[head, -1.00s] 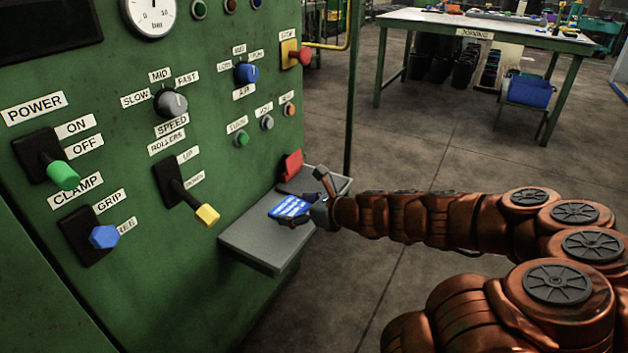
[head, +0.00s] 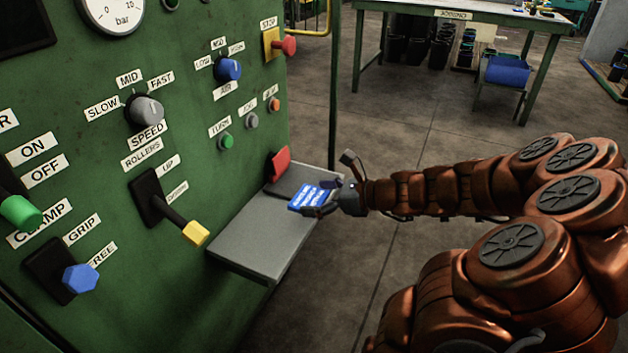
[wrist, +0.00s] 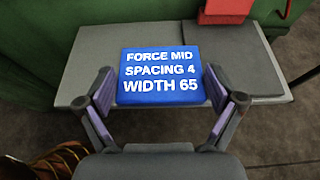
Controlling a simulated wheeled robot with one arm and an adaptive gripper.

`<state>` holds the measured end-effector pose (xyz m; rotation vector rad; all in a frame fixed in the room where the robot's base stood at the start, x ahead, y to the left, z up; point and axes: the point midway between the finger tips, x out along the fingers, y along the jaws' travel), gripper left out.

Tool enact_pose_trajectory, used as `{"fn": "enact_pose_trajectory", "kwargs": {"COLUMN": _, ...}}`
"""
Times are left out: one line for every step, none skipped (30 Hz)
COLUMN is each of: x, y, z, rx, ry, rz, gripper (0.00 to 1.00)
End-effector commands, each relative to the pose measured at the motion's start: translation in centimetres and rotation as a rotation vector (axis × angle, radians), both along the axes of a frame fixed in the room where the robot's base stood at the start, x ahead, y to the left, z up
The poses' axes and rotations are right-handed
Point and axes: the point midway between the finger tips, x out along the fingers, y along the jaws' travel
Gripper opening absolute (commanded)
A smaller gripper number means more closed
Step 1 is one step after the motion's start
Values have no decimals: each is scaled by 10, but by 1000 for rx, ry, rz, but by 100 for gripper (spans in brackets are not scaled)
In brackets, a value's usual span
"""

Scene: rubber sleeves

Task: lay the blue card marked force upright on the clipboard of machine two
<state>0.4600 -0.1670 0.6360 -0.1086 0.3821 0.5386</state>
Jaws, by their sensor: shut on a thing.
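The blue card (wrist: 160,76) reads "FORCE MID, SPACING 4, WIDTH 65" in white, with the lettering upright in the wrist view. My gripper (wrist: 161,98) is shut on its side edges. In the head view the card (head: 309,196) is held face up at the right edge of the grey shelf, my gripper (head: 330,197) to its right. A darker grey board (wrist: 241,55) with a red clip-like piece (wrist: 227,9) lies at the back right of the shelf; it looks like the clipboard. The card is partly over its left side in the wrist view. I cannot tell its height above.
The grey shelf (head: 253,240) juts from a green machine panel (head: 110,150). Its near left part is bare. A yellow-tipped lever (head: 195,233) and a blue-knobbed lever (head: 80,278) stick out to the left. A worktable (head: 420,12) stands far behind; the floor between is clear.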

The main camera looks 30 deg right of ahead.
Motion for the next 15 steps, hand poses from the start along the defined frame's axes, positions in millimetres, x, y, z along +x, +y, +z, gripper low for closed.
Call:
{"fn": "enact_pose_trajectory", "kwargs": {"x": 7, "y": -3, "z": -4, "rx": 0, "ry": 2, "rz": 3, "gripper": 59}}
{"fn": "enact_pose_trajectory", "kwargs": {"x": 11, "y": -6, "z": -5, "rx": 0, "ry": 2, "rz": 3, "gripper": 59}}
{"fn": "enact_pose_trajectory", "kwargs": {"x": 17, "y": -10, "z": -5, "rx": -2, "ry": 1, "rz": 3, "gripper": 59}}
{"fn": "enact_pose_trajectory", "kwargs": {"x": 21, "y": -13, "z": -5, "rx": -3, "ry": 0, "rz": 2, "gripper": 59}}
{"fn": "enact_pose_trajectory", "kwargs": {"x": 25, "y": -15, "z": -5, "rx": -2, "ry": 0, "rz": 3, "gripper": 59}}
{"fn": "enact_pose_trajectory", "kwargs": {"x": 29, "y": -18, "z": -6, "rx": 1, "ry": 0, "rz": 2, "gripper": 59}}
{"fn": "enact_pose_trajectory", "kwargs": {"x": 33, "y": -20, "z": -7, "rx": 1, "ry": 1, "rz": 4, "gripper": 59}}
{"fn": "enact_pose_trajectory", "kwargs": {"x": 37, "y": -23, "z": -7, "rx": 0, "ry": 0, "rz": 3, "gripper": 59}}
{"fn": "enact_pose_trajectory", "kwargs": {"x": 43, "y": -27, "z": -7, "rx": -3, "ry": -1, "rz": 2, "gripper": 59}}
{"fn": "enact_pose_trajectory", "kwargs": {"x": 47, "y": -30, "z": -7, "rx": -3, "ry": -1, "rz": 2, "gripper": 59}}
{"fn": "enact_pose_trajectory", "kwargs": {"x": 50, "y": -33, "z": -8, "rx": -2, "ry": 1, "rz": -1, "gripper": 59}}
{"fn": "enact_pose_trajectory", "kwargs": {"x": 55, "y": -36, "z": -10, "rx": -1, "ry": 2, "rz": 0, "gripper": 59}}
{"fn": "enact_pose_trajectory", "kwargs": {"x": 59, "y": -39, "z": -10, "rx": -2, "ry": 3, "rz": 0, "gripper": 59}}
{"fn": "enact_pose_trajectory", "kwargs": {"x": 63, "y": -42, "z": -11, "rx": -3, "ry": 2, "rz": -1, "gripper": 59}}
{"fn": "enact_pose_trajectory", "kwargs": {"x": 68, "y": -45, "z": -11, "rx": -2, "ry": 0, "rz": -1, "gripper": 59}}
